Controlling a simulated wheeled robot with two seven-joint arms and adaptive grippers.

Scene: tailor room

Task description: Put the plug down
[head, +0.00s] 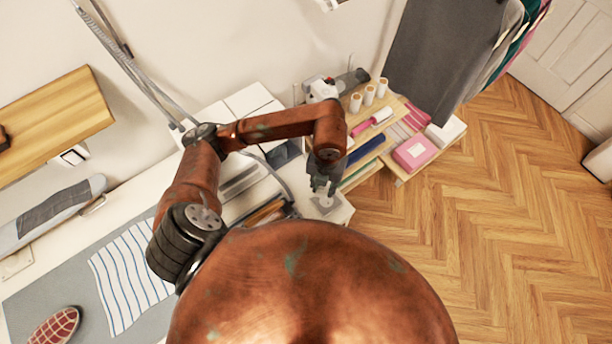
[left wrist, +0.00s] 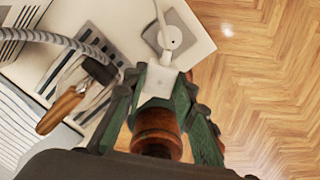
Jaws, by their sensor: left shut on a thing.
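My left gripper (head: 324,186) points down over the corner of a white table (head: 343,212). In the left wrist view its green fingers (left wrist: 163,88) are shut on the white plug (left wrist: 158,80). The plug also shows as a small white piece below the fingertips in the head view (head: 323,199). Behind the plug is a grey square plate (left wrist: 182,22) with a round white part (left wrist: 170,38) and a white cable (left wrist: 161,14). I cannot tell whether the plug touches the plate. My right gripper is not in view.
A tool with a wooden handle (left wrist: 62,108) and a grey hose (left wrist: 88,46) lie left of the gripper. A shelf with thread spools (head: 369,95) and a pink box (head: 414,152) stands beyond the table. Wooden floor (head: 480,240) is clear to the right.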

